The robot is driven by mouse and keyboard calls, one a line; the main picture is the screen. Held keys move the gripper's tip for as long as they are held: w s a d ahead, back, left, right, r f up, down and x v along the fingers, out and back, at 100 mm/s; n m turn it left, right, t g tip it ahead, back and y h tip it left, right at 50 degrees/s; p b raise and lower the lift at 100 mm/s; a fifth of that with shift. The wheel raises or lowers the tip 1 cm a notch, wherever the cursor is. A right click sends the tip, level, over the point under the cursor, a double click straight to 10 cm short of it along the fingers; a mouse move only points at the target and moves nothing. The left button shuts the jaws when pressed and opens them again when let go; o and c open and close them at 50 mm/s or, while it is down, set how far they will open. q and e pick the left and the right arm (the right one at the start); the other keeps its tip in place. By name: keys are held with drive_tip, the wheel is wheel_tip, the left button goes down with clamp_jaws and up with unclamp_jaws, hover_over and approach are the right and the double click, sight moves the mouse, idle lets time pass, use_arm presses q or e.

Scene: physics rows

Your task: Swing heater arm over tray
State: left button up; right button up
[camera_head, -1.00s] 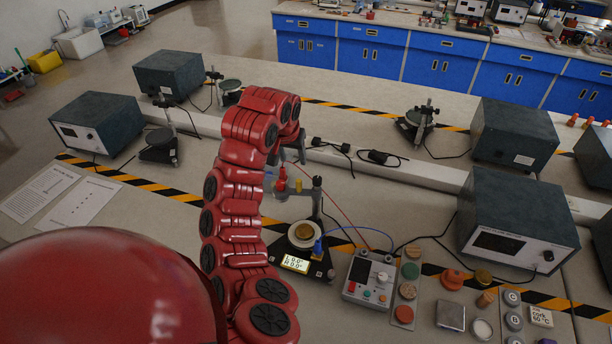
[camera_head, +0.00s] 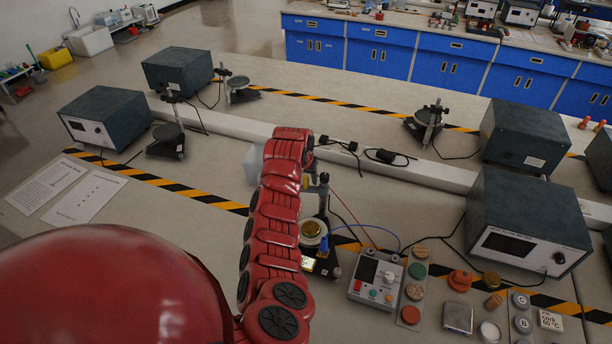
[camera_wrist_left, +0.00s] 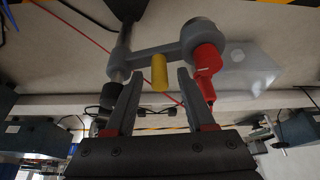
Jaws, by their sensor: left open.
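The heater arm (camera_wrist_left: 165,52) shows in the left wrist view as a grey bar joined to an upright post (camera_wrist_left: 120,45). Its other end has a thick grey cylinder with a red part (camera_wrist_left: 205,60). A yellow peg (camera_wrist_left: 159,72) hangs from the bar. My left gripper (camera_wrist_left: 160,82) is open, its fingertips on either side of the peg; contact is unclear. In the head view my red left arm hides most of the heater arm and the gripper; the post top (camera_head: 323,179) shows beside it. The tray (camera_head: 312,228), a round gold-centred plate, is partly hidden. My right gripper is out of view.
A control box (camera_head: 376,279) with wires stands right of the tray, beside a strip of coloured discs (camera_head: 414,291). A large dark instrument (camera_head: 525,225) stands further right. A pale translucent piece (camera_head: 254,162) is left of my arm.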

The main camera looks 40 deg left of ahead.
use_arm(q)
drive_tip(key=shift+w+f, duration=0.1)
drive_tip(key=shift+f, duration=0.2)
drive_tip(key=shift+c, duration=0.2)
clamp_jaws()
idle(1.2)
